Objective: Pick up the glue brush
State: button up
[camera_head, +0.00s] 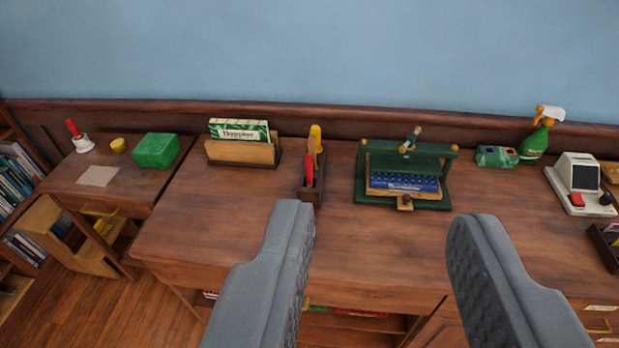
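A red-handled item (72,128), which looks like the glue brush, stands in a small white pot (83,144) on the side table at the far left. Its lower end is hidden in the pot. A wooden holder (312,191) on the main desk also has upright tools with red and yellow handles; I cannot tell whether one of them is a brush. My gripper (382,217) is open and empty, its two grey fingers wide apart in front of the main desk. The red-handled item is far to the left of it.
The side table (125,187) also bears a yellow jar (118,145), a green block (156,151) and a paper sheet (98,176). On the main desk (215,225) stand a card rack (243,153), a green press (404,174) and a spray bottle (535,140). The desk's front is clear.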

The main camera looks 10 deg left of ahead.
aim_at(308, 159)
jog(key=u, duration=0.45)
jog(key=k, duration=1.1)
jog(key=u, duration=0.85)
jog(key=i, duration=2)
jog(key=z, duration=1.1)
jog(key=i, duration=0.95)
jog(key=z, duration=0.75)
jog(key=k, duration=0.55)
jog(key=u, duration=0.05)
